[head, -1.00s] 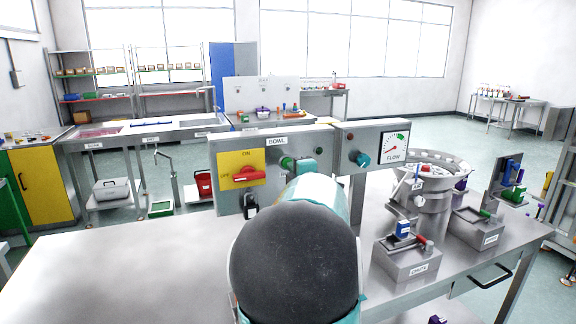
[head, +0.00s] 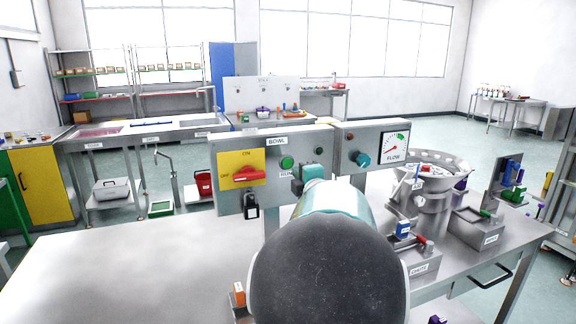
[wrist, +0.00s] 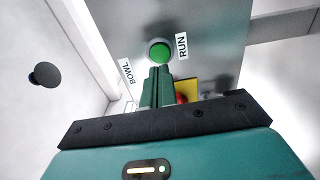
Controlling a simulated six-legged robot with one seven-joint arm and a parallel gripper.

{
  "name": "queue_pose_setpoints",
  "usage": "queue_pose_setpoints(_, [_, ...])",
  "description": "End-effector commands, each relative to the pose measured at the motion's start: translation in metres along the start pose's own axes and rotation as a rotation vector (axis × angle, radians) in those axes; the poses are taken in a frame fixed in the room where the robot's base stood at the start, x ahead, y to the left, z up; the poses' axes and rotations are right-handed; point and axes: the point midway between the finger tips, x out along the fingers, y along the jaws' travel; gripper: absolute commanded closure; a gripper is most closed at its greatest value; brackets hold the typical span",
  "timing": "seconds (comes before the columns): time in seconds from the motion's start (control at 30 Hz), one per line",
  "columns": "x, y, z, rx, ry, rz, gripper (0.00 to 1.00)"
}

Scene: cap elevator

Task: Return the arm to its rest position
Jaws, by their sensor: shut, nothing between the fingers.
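My gripper (head: 313,173) is in front of the grey control panel (head: 232,197), just right of the green RUN button (head: 287,162). Its teal fingers (wrist: 157,86) are shut and empty in the wrist view, pointing at the panel face. The green button (wrist: 159,51) shows just beyond the fingertips there, and a gap to it is hard to judge. My dark rounded arm link fills the lower middle of the head view and hides part of the table.
The panel carries a red rotary switch (head: 247,175) on a yellow plate, a padlock (head: 251,205) and a FLOW gauge (head: 394,147). A metal bowl feeder (head: 434,180) and CHUTE box (head: 412,262) stand at the right. The steel table (head: 120,270) is clear at left.

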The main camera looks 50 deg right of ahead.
Motion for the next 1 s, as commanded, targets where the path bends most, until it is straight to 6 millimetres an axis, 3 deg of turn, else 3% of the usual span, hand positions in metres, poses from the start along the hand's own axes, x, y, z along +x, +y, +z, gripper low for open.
queue_pose_setpoints(0.5, [0.0,0.0,-0.001,0.003,0.0,0.0,1.0])
queue_pose_setpoints(0.63, [-0.002,0.001,-0.015,0.082,-0.016,-0.015,1.0])
queue_pose_setpoints(0.77, [-0.013,-0.002,-0.057,0.303,-0.056,-0.081,1.0])
queue_pose_setpoints(0.83, [-0.027,-0.009,-0.09,0.456,-0.08,-0.148,1.0])
queue_pose_setpoints(1.0, [-0.083,-0.035,-0.18,0.787,-0.132,-0.379,1.0])
